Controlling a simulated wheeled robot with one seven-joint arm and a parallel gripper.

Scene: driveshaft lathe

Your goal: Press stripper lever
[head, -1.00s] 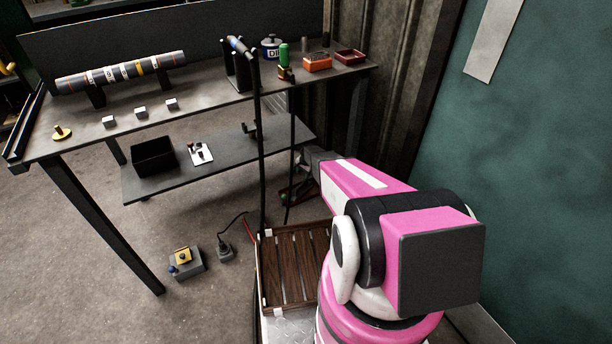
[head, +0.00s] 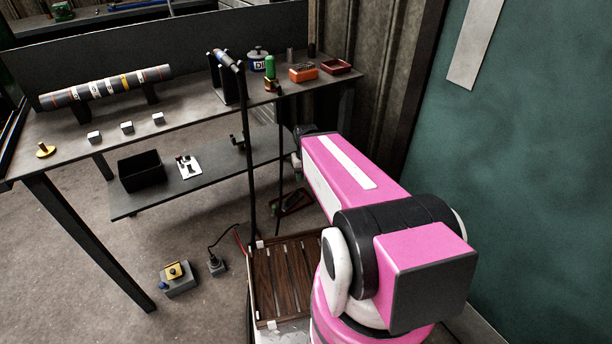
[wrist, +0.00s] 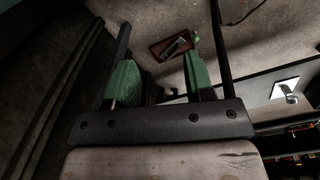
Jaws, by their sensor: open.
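My gripper is out of sight in the head view, behind my pink arm. In the wrist view my gripper (wrist: 160,80) is open, its two green-padded fingers apart, with no object clearly held between them. No part is labelled as the stripper lever, and I cannot tell which one it is. A small white plate with a dark and red lever-like part (head: 187,166) lies on the lower shelf; a similar white plate (wrist: 287,88) shows at right in the wrist view. A reddish-brown tray (head: 283,208) on the floor holds a dark tool with a green knob (wrist: 195,38).
The bench (head: 200,122) carries a striped shaft (head: 105,87), small metal blocks, a black stand (head: 218,80) and small bins. A black box (head: 140,172) sits on the lower shelf (head: 205,185). A wooden slatted platform (head: 285,275) is beside my arm. The teal wall is close on the right.

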